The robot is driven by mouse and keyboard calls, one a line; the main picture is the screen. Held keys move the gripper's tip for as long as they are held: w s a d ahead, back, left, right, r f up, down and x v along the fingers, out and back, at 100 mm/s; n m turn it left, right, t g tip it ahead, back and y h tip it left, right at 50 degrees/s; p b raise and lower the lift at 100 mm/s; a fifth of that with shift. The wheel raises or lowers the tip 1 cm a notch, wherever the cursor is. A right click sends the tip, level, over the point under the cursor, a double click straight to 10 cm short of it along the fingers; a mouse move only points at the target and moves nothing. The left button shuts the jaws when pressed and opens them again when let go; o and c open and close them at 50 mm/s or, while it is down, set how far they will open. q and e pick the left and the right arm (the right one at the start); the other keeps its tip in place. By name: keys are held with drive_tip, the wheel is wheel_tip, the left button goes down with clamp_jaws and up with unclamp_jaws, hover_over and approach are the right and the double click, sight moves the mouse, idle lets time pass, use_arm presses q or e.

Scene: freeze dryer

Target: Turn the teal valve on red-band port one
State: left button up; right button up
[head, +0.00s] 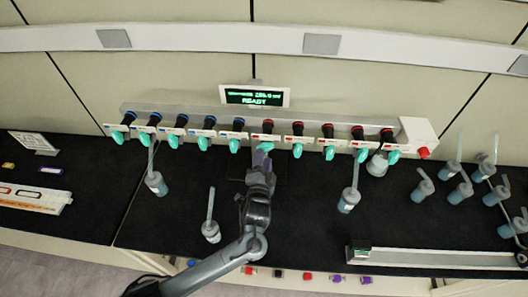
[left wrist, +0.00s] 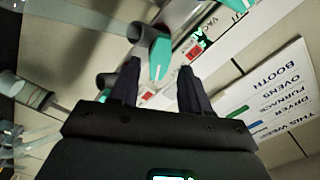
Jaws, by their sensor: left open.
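The manifold (head: 225,120) carries a row of ports, blue bands on the left and red bands on the right. The first red-band port (head: 268,126) has a teal valve (head: 266,147) hanging below its label. My left gripper (head: 261,163) is just below that valve, reaching up from the bench front. In the left wrist view, the open fingers (left wrist: 160,66) stand on either side of a teal valve (left wrist: 159,58), with gaps showing; I see no grip on it. My right gripper is out of view.
A display (head: 255,97) reading READY stands above the manifold. Flasks hang or stand at left (head: 155,183), near front (head: 211,230) and right (head: 349,200), with several more at far right. Neighbouring teal valves (head: 234,146) (head: 297,150) are close on both sides.

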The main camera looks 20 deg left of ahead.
sight(265, 148)
use_arm(q)
drive_tip(key=shift+x, duration=1.6)
drive_tip(key=shift+c, duration=0.2)
clamp_jaws()
